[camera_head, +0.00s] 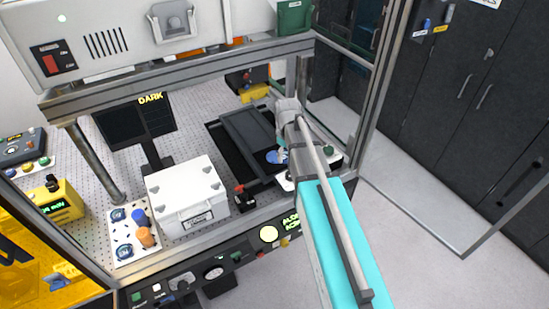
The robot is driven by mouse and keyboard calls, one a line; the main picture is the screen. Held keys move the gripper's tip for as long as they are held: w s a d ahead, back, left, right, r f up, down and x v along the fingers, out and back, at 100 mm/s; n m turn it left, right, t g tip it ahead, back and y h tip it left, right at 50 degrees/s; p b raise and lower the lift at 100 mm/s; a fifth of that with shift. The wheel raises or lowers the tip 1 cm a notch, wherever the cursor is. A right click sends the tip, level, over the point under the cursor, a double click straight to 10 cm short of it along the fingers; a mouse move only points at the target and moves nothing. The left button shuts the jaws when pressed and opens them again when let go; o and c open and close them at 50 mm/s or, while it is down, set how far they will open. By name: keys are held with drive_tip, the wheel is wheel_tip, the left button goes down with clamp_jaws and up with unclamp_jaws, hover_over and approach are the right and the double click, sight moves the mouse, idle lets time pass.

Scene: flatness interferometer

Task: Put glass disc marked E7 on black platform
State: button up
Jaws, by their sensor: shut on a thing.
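My gripper (281,146) reaches into the bench enclosure from the right, with my arm hiding much of it. It is shut on a small disc with a blue face (273,157), at the right edge of the dark platform. Any mark on this disc is too small to read. The black platform (246,134) is a dark, flat-topped unit at the middle of the perforated bench, and the disc is close to its near right corner. I cannot tell whether the disc touches it. Other round discs (118,215) lie on a white tray (122,233) at the front left.
A white box (187,196) stands between the tray and the platform. A dark monitor reading DARK (137,119) stands behind. Metal frame posts (95,160) and an upper beam (180,75) bound the opening.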

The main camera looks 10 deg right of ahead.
drive_tip(key=b, duration=0.4)
approach(275, 157)
drive_tip(key=s+r, duration=0.2)
drive_tip(key=s, duration=0.3)
drive_tip(key=w+f+b, duration=0.1)
drive_tip(key=f+b, duration=0.1)
drive_tip(key=w+f+b, duration=0.2)
drive_tip(key=shift+d+f, duration=0.15)
drive_tip(key=shift+f, duration=0.05)
drive_tip(key=shift+w+f+b, duration=0.45)
drive_tip(key=shift+w+b, duration=0.05)
drive_tip(key=shift+w+f+b, duration=0.35)
drive_tip(key=shift+f+b, duration=0.1)
drive_tip(key=shift+w+f+b, duration=0.1)
drive_tip(key=shift+f+b, duration=0.25)
drive_tip(key=shift+f, duration=0.05)
drive_tip(key=shift+f+b, duration=1.15)
drive_tip(key=shift+b, duration=0.05)
drive_tip(key=shift+f, duration=0.2)
